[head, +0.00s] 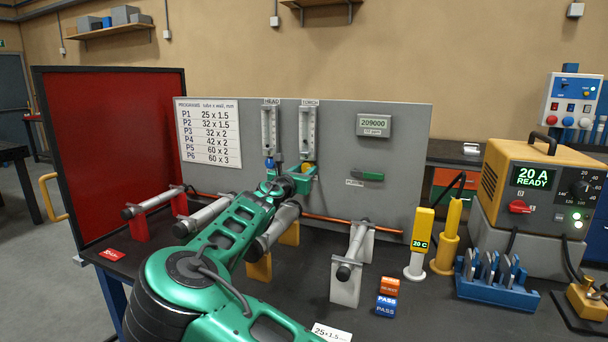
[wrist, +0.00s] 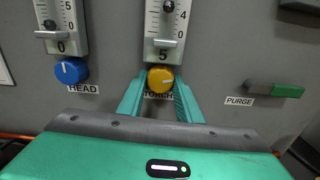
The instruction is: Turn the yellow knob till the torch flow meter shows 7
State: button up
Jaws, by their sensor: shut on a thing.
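The yellow knob (wrist: 160,79) sits on the grey panel below the torch flow meter (wrist: 165,25); its white pointer mark is on the upper part of its face. My gripper (wrist: 160,92) is shut on the knob, one green finger at each side. The meter's lower plate reads 5, and a dark float shows high in the wrist view; the top of its scale is cut off there. In the head view the torch meter (head: 307,130) stands on the panel, its scale too small to read, and my gripper (head: 303,178) reaches the knob (head: 308,169).
The blue knob (wrist: 71,70) under the head flow meter (wrist: 60,22) is close on the left; that meter's plate reads 0. A green purge lever (wrist: 275,90) is on the right. Tube stands (head: 346,280) and a power source (head: 540,185) stand on the bench.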

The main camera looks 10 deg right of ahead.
jog(key=m, duration=0.4)
jog(key=o, duration=1)
jog(key=shift+o, duration=0.2)
jog(key=v, duration=1)
jog(key=shift+s+a, duration=0.2)
jog(key=shift+s+f, duration=0.1)
